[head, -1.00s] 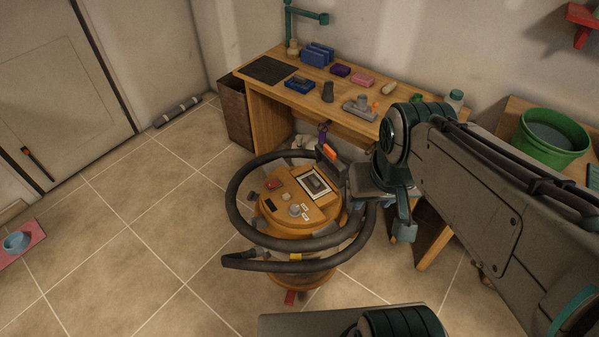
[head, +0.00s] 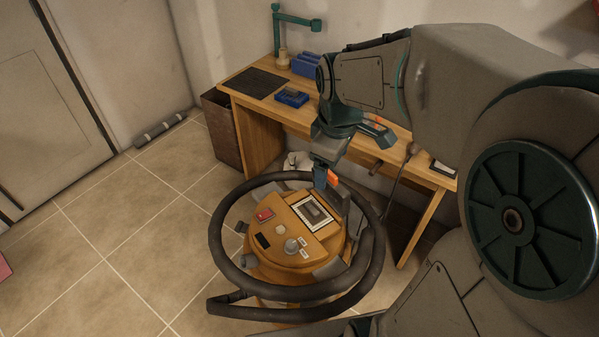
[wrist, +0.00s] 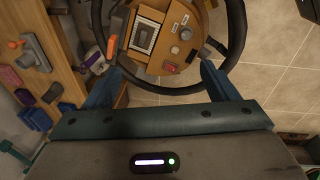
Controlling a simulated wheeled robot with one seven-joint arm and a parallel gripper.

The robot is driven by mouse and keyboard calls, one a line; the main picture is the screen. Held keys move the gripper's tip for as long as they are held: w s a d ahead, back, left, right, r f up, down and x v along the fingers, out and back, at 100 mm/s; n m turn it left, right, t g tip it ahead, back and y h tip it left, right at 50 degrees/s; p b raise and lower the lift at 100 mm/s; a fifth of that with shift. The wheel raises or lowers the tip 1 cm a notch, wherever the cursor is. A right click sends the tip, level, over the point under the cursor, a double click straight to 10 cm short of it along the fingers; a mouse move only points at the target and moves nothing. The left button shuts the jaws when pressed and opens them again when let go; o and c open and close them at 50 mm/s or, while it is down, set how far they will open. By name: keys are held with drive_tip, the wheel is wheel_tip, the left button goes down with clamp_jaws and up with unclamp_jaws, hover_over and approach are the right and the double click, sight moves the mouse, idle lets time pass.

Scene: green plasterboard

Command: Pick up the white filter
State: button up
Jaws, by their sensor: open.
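A white-framed rectangular piece with a grey middle, which looks like the white filter (head: 319,212), lies on top of the orange vacuum cleaner (head: 280,245). It also shows beyond my fingertips in the wrist view (wrist: 145,38), ribbed inside its frame. My gripper (wrist: 160,70) is open and empty, with its blue fingers spread wide. In the head view my gripper (head: 322,172) hangs just behind the filter, apart from it as far as I can tell. One finger is partly hidden there.
A dark hose (head: 222,240) loops around the vacuum. An orange-tipped item (wrist: 110,47) stands beside the filter. A wooden workbench (head: 245,97) with blue boxes and tools is behind, partly hidden by my arm.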

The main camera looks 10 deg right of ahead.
drive_tip(key=w+f+n+g+b, duration=0.1)
drive_tip(key=w+f+n+b, duration=0.5)
drive_tip(key=f, duration=0.4)
drive_tip(key=w+f+n+g+b, duration=0.1)
drive_tip(key=w+f+n+b, duration=0.3)
drive_tip(key=w+f+n, duration=0.5)
drive_tip(key=m+b, duration=0.2)
hover_over(312, 208)
drive_tip(key=f, duration=0.9)
drive_tip(key=shift+s+d+f, duration=0.15)
drive_tip(key=shift+s+f, duration=0.15)
drive_tip(key=shift+f, duration=0.05)
drive_tip(key=f, duration=0.5)
drive_tip(key=shift+w+f+b, duration=0.15)
drive_tip(key=shift+w+b, duration=0.2)
drive_tip(key=shift+b, duration=0.05)
drive_tip(key=c, duration=1.4)
